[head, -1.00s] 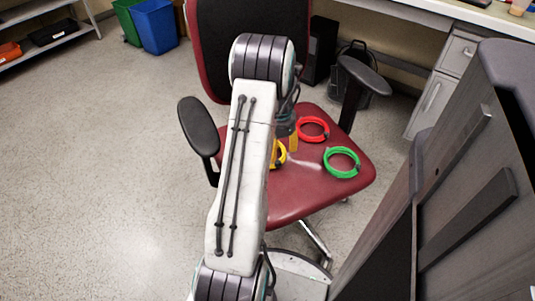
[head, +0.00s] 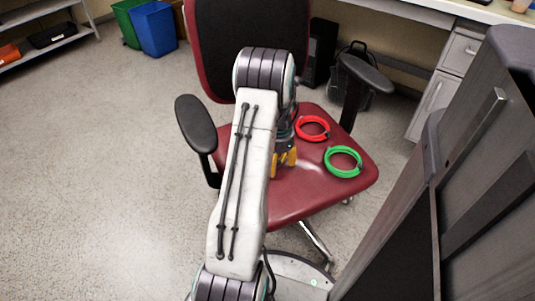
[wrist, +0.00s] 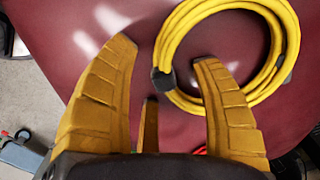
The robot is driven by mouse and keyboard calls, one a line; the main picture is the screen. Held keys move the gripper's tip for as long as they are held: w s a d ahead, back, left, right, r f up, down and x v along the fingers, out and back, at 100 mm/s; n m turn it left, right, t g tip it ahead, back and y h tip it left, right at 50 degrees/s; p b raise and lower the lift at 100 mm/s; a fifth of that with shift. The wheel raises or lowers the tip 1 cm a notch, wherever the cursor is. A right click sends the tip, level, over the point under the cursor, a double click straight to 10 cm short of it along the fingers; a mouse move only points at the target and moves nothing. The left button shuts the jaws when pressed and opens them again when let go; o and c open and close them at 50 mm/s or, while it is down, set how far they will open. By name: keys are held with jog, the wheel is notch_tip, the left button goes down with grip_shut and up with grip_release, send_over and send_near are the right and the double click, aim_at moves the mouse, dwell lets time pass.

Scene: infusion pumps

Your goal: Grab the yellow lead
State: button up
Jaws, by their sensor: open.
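The yellow lead (wrist: 172,32) is a coil with a dark tie, lying on the red chair seat in the upper right of the wrist view. In the head view it is hidden behind my arm. My gripper (wrist: 163,56) is open and empty, its yellow-orange fingers spread over the seat. In the wrist view the right finger crosses in front of the coil's near side, its tip inside the ring. The left finger lies left of the coil. I cannot tell whether any finger touches it. In the head view my gripper (head: 284,163) shows beside my arm.
A red coil (head: 312,128) and a green coil (head: 343,162) lie on the red seat (head: 305,195), right of my gripper. Armrests (head: 196,124) flank the seat, with the backrest (head: 215,45) behind. A dark grey cabinet (head: 480,180) stands close on the right. Floor is clear at left.

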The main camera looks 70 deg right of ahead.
jog(key=shift+c, duration=0.2)
grip_shut()
dwell(0.3)
jog(key=shift+r, duration=0.1)
